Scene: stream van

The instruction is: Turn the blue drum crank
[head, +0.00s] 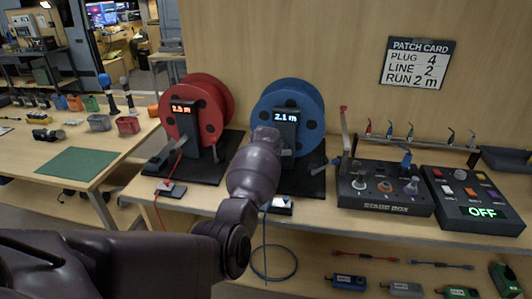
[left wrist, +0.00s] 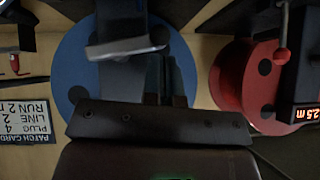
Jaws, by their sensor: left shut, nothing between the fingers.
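The blue drum (head: 309,98) stands upright on a black base on the bench. Its dark post has a display (head: 287,117) reading 2.1 m. My left arm reaches in front of the post, and its wrist hides the lower middle of the drum and the gripper in the head view. In the left wrist view, which is upside down, my left gripper (left wrist: 168,85) is shut and empty in front of the blue drum (left wrist: 75,60). A grey lever-like part (left wrist: 125,47) shows just beyond the fingers; I cannot tell surely whether it is the crank or whether they touch. My right gripper is not in view.
The red drum (head: 181,124) stands close on the left, its display showing about 2.5 m. The stage box (head: 385,208) and a switch box (head: 470,212) reading OFF stand at the right. A patch card (head: 417,63) hangs on the back wall. A blue cable (head: 274,276) hangs below the bench.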

